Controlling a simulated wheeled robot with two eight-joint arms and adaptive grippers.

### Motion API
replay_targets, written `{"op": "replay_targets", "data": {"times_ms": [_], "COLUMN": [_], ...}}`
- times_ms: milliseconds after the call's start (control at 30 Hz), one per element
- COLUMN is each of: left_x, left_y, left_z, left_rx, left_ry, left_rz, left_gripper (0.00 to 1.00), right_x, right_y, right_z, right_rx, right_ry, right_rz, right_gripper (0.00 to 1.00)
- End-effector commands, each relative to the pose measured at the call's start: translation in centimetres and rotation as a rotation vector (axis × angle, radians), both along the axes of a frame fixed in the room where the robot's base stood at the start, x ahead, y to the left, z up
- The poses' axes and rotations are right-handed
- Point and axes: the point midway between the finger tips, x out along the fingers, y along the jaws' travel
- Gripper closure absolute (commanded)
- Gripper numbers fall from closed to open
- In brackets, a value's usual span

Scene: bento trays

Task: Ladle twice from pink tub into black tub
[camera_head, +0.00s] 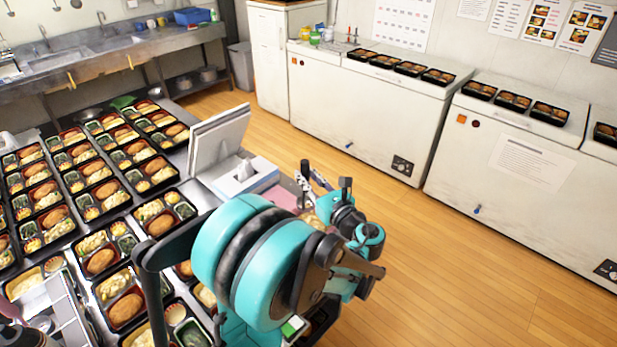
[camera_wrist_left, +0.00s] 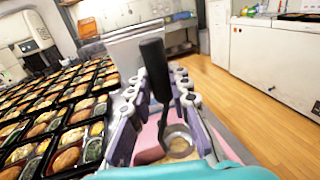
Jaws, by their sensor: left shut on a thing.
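My left gripper (camera_wrist_left: 155,92) is shut on the ladle, whose thick black handle (camera_wrist_left: 154,68) stands up between the fingers in the left wrist view. The ladle's round metal bowl (camera_wrist_left: 178,138) hangs lower, over or in the pink tub (camera_wrist_left: 148,134); its exact depth cannot be told. Pale brown contents show by the bowl. In the head view my left arm's teal links hide most of this area, and only a bit of the pink tub (camera_head: 283,196) shows beyond them. I cannot pick out the black tub. My right gripper is not in view.
Filled bento trays (camera_head: 100,258) cover the steel table on the left. A grey-white screen (camera_head: 219,138) and a tissue-like box (camera_head: 243,178) stand behind the pink tub. White chest freezers (camera_head: 375,118) line the back wall. The wooden floor at right is clear.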

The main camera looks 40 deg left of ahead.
Motion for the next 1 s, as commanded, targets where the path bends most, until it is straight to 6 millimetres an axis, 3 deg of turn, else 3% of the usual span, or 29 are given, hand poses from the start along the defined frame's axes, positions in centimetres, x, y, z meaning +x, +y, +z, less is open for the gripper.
{"op": "replay_targets", "data": {"times_ms": [367, 800, 1000], "left_x": [0.0, 0.0, 0.1], "left_y": [0.0, 0.0, 0.0], "left_z": [-4.1, -10.7, -12.3], "left_rx": [0.0, 0.0, 0.0], "left_ry": [0.0, 0.0, 0.0], "left_rz": [-0.002, -0.003, -0.003], "left_gripper": [1.0, 1.0, 1.0], "right_x": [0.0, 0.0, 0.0], "right_y": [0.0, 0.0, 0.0], "right_z": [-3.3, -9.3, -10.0], "right_rx": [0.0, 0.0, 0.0], "right_ry": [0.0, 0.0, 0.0], "right_rz": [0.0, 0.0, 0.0], "right_gripper": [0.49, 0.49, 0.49]}}
